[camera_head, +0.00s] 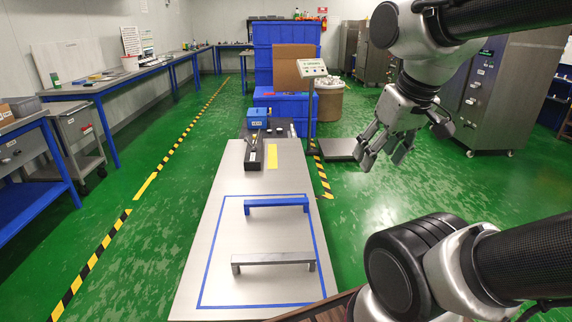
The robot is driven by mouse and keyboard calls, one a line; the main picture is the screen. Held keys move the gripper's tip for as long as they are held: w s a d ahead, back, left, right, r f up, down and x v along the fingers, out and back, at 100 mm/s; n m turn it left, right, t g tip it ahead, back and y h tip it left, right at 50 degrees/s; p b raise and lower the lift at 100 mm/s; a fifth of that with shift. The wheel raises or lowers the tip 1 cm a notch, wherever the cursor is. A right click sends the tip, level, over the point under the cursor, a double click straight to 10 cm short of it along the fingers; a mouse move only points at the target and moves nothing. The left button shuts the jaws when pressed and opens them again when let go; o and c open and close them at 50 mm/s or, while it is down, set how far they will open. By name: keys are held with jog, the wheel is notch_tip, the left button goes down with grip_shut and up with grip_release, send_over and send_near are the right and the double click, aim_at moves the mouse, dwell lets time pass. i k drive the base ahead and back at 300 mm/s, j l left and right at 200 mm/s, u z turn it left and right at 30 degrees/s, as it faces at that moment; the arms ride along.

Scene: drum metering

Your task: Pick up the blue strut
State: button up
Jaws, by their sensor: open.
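The blue strut (276,203) is a short bar with a bent-down leg at each end. It stands on the pale table (213,236), near the far edge of a blue tape outline. A grey strut (273,258) of similar shape stands nearer to me inside the same outline. My gripper (384,156) hangs in the air to the right of the table, its fingers apart and pointing down. It is empty and well clear of both struts.
A dark tray (254,152) with small items and a yellow strip (272,157) lie at the table's far end. A scale display (312,68) on a post, blue bins (286,111) and a drum (330,100) stand beyond. The table between strut and tray is clear.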

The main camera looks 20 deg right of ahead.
aim_at(304, 201)
jog(key=k, duration=0.3)
jog(key=k+j+u, duration=0.1)
jog(key=k+u, duration=0.2)
jog(key=k, duration=0.2)
jog(key=k+j+u, duration=0.15)
jog(key=k+u, duration=0.15)
jog(key=k, duration=0.15)
jog(key=i+l+u, duration=0.1)
jog(key=l+u, duration=0.25)
jog(key=i+l+u, duration=0.1)
jog(key=l+u, duration=0.6)
jog(key=l, duration=1.95)
jog(key=i+l, duration=0.1)
jog(key=l, duration=1.8)
